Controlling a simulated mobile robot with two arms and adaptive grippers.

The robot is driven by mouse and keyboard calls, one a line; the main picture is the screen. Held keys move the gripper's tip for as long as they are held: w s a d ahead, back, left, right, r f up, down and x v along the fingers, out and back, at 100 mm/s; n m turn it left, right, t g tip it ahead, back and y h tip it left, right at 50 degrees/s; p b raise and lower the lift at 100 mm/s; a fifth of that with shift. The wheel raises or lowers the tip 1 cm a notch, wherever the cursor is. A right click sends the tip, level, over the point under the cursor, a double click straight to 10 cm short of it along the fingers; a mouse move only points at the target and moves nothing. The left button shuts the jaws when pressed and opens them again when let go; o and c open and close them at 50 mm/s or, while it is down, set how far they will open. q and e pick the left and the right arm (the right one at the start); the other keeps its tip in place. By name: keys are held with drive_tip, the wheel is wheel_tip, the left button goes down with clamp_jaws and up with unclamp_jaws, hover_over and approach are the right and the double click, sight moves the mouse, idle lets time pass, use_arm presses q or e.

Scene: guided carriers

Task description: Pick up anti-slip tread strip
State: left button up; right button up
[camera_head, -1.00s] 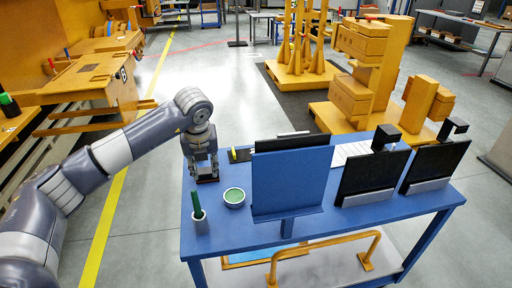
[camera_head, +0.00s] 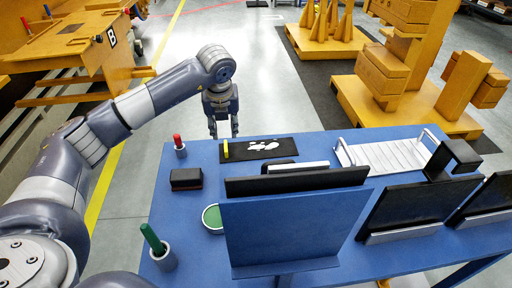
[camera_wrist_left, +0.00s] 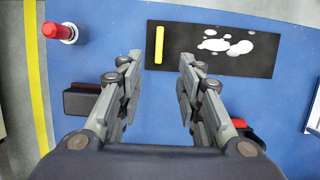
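The tread strip appears to be the flat black strip (camera_head: 268,148) with a yellow band (camera_head: 225,149) at its left end and white patches on top. It lies at the back of the blue table (camera_head: 185,225). In the left wrist view the black strip (camera_wrist_left: 280,58) lies ahead of the fingers, and the yellow band (camera_wrist_left: 159,44) sits between their lines. My left gripper (camera_head: 223,132) is open and empty near the table's back edge, apart from the strip. It also shows in the left wrist view (camera_wrist_left: 160,60). My right gripper is not in view.
A red marker in a holder (camera_head: 179,148) and a dark block (camera_head: 186,179) stand left of the strip.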

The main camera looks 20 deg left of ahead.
use_arm(q)
hover_over(226, 146)
drive_tip(key=s+d, duration=0.1)
drive_tip(key=s, duration=0.1)
drive_tip(key=f, duration=0.3)
drive_tip(key=f+p, duration=0.1)
drive_tip(key=f, duration=0.1)
drive_tip(key=shift+w+d+f, duration=0.1)
drive_tip(key=shift+w+f, duration=0.15)
drive_tip(key=p+x, duration=0.1)
drive_tip(key=x, duration=0.3)
drive_tip(key=shift+f, duration=0.1)
drive_tip(key=shift+w+a+f, duration=0.15)
drive_tip(key=shift+a+f, duration=0.05)
drive_tip(key=shift+f, duration=0.35)
clamp_jaws()
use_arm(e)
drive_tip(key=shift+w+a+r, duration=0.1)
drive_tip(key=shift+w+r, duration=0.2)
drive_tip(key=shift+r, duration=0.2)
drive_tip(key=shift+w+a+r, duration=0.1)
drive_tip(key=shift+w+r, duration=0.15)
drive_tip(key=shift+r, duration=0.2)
